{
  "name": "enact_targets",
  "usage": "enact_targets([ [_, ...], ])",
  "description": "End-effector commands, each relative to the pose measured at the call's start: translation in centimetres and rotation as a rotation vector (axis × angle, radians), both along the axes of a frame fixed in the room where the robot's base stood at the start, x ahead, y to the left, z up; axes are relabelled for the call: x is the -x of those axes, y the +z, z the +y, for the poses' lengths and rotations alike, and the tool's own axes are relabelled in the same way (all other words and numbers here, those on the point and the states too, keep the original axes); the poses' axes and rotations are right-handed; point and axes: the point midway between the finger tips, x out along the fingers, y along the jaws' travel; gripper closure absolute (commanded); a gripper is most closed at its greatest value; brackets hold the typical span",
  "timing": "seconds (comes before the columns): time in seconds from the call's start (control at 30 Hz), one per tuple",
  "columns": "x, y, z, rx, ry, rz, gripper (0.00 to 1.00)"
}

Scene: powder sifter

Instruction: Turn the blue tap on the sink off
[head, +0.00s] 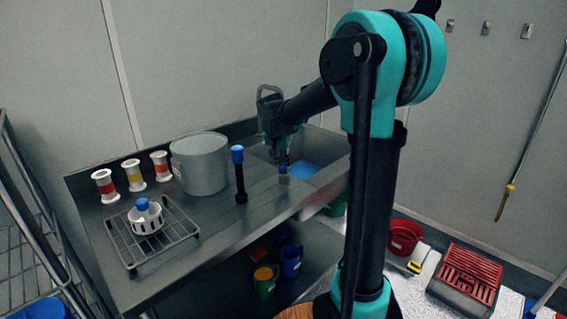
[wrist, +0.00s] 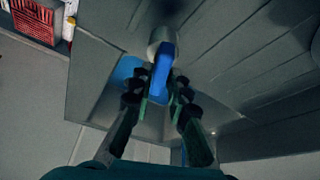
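The sink (head: 325,145) is set into the right end of the metal counter, with a blue patch (head: 303,170) in its basin. The blue tap (wrist: 166,70) shows in the wrist view as a blue lever on a round grey base (wrist: 161,36). My gripper (head: 283,160) reaches down at the sink; in the wrist view its two fingers (wrist: 160,92) flank the blue lever, one on each side, with little gap. Whether they press on it I cannot tell. In the head view the gripper hides most of the tap.
Buckets (head: 290,260) sit on the shelf below.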

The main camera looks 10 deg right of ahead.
Motion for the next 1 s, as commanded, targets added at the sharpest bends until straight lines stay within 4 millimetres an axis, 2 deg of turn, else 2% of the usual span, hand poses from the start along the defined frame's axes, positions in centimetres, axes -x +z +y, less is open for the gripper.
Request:
enact_targets([
  [0.03, 0.00, 0.01, 0.00, 0.000, 0.000, 0.000, 0.93],
  [0.1, 0.00, 0.01, 0.00, 0.000, 0.000, 0.000, 1.00],
  [0.57, 0.08, 0.02, -0.07, 0.001, 0.058, 0.001, 1.00],
  [1.0, 0.12, 0.02, -0.35, -0.001, 0.400, -0.001, 1.00],
])
